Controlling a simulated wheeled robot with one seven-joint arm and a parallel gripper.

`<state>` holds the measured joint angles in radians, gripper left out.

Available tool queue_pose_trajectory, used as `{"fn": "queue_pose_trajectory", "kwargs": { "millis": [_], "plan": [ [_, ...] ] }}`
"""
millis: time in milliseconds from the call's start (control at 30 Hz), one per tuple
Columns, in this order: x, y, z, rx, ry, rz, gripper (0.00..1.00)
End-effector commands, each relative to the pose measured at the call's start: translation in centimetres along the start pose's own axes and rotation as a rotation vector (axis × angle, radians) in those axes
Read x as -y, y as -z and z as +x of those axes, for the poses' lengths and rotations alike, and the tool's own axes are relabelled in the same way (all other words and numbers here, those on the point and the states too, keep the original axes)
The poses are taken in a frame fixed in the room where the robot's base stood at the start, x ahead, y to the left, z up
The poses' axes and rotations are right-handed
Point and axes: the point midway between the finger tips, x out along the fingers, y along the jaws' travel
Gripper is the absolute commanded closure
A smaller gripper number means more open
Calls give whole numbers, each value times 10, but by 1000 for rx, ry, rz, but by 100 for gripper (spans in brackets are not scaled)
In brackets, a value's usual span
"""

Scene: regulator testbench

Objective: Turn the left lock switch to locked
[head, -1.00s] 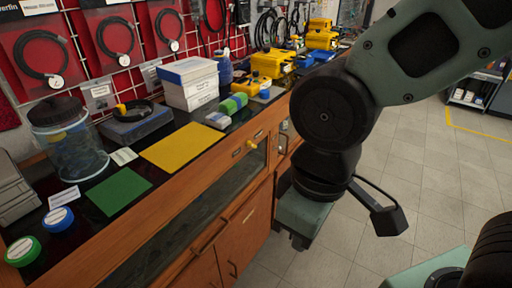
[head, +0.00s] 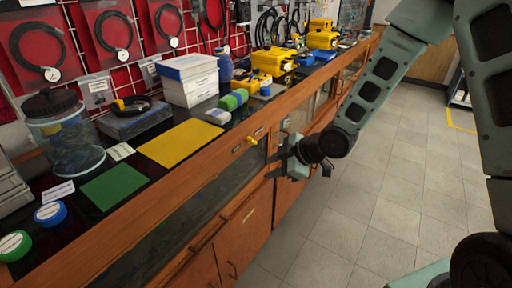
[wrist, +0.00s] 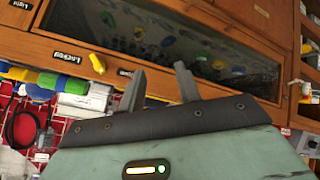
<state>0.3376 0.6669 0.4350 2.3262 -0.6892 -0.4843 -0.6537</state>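The yellow lock switch (head: 251,140) sits on the wooden front rail of the bench, between two small dark labels. In the wrist view the switch (wrist: 97,63) shows up close, left of my fingers, with its handle tilted between a label that seems to read "Locked" (wrist: 65,53) and another label (wrist: 125,72) too small to read surely. My gripper (head: 279,162) is right of the switch in the head view, in front of the cabinet. In the wrist view my gripper (wrist: 160,74) is open and empty, its fingers apart and clear of the switch.
Below the rail is a dark glass panel (wrist: 190,50) with colored items behind it. The bench top holds a yellow mat (head: 185,142), a green mat (head: 115,186), white boxes (head: 190,80) and a clear jar (head: 65,140). The tiled floor (head: 400,190) is open at right.

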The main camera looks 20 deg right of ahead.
Motion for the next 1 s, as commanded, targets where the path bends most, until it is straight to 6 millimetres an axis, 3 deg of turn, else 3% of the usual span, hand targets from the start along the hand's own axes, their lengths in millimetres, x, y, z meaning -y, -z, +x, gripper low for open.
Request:
{"fn": "queue_pose_trajectory", "kwargs": {
  "millis": [33,200,433,667,1000],
  "plan": [
    [-9,-22,10,-72,-40,-15,66],
    [-37,-64,12,-328,-236,-118,66],
    [-52,-97,-10,-528,-477,-190,66],
    [-58,-97,-12,-566,-531,-209,66],
    [-84,-60,34,-566,-528,-208,66]
  ]
}}
